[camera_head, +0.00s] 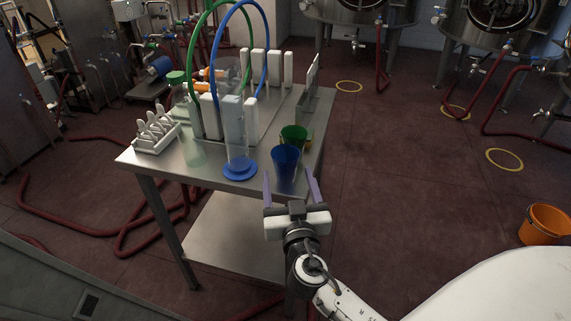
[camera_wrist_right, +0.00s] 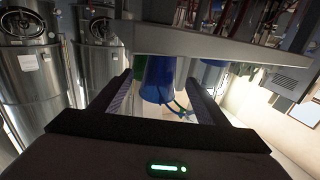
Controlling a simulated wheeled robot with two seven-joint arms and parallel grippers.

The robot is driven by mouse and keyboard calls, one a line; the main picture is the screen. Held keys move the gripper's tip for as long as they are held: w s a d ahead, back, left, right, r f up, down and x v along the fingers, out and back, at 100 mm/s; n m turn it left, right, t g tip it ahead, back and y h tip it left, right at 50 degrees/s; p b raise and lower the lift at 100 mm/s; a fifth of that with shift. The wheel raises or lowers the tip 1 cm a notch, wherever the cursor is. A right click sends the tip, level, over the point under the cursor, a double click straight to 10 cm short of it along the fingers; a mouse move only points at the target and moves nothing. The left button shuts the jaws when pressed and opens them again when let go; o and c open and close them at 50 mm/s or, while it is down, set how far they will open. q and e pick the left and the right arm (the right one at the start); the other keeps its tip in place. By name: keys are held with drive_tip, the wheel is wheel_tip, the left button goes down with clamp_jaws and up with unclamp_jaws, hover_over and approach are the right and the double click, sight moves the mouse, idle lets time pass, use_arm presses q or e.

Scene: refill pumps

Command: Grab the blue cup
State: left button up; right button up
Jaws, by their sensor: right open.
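The blue cup (camera_head: 286,164) stands upright near the front right corner of the metal table (camera_head: 215,178). A green cup (camera_head: 295,135) stands just behind it. My right gripper (camera_head: 291,183) is open and empty at the table's front edge, with its two fingers pointing at the blue cup, one towards each side. In the right wrist view the blue cup (camera_wrist_right: 157,80) shows between the two fingers (camera_wrist_right: 158,88), upside down in the picture. I cannot tell whether the fingers touch it. My left gripper is not in view.
A clear cylinder with a blue base (camera_head: 240,170) stands left of the blue cup. Green and blue hoses arch over white pump blocks behind. A white rack (camera_head: 157,135) is at the table's left. An orange bucket (camera_head: 545,224) stands on the floor at right.

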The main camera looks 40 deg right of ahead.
sight(287, 171)
drive_tip(key=shift+w+d+r+p, duration=0.2)
drive_tip(key=shift+w+r+p, duration=0.1)
drive_tip(key=shift+w, duration=0.1)
drive_tip(key=p+x, duration=0.1)
drive_tip(key=x, duration=0.2)
drive_tip(key=shift+w+d+r, duration=0.15)
drive_tip(key=shift+w, duration=0.1)
drive_tip(key=shift+w+d, duration=0.15)
drive_tip(key=shift+w, duration=0.2)
drive_tip(key=c, duration=1)
